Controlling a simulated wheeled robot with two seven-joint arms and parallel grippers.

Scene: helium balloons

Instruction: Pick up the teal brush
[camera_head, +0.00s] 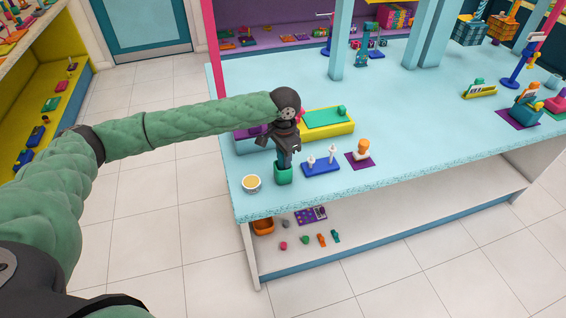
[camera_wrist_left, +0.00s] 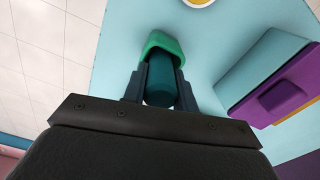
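The teal brush (camera_wrist_left: 161,88) shows in the left wrist view as a dark teal cylinder whose far end goes into a green holder (camera_wrist_left: 160,44). In the head view the green holder (camera_head: 284,175) stands upright near the front edge of the table, and the brush is mostly hidden by my gripper. My left gripper (camera_head: 285,156) is just above the holder, pointing down. In the left wrist view its fingers (camera_wrist_left: 161,82) lie on both sides of the brush with no clear gap, so it looks shut on it. My right gripper is not in view.
A cup with a yellow top (camera_head: 251,184) stands left of the holder. A blue tray with white pieces (camera_head: 321,168) and a figure on a purple mat (camera_head: 361,152) are to the right. A yellow box with a green top (camera_head: 328,122) is behind. The middle of the table (camera_head: 420,115) is clear.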

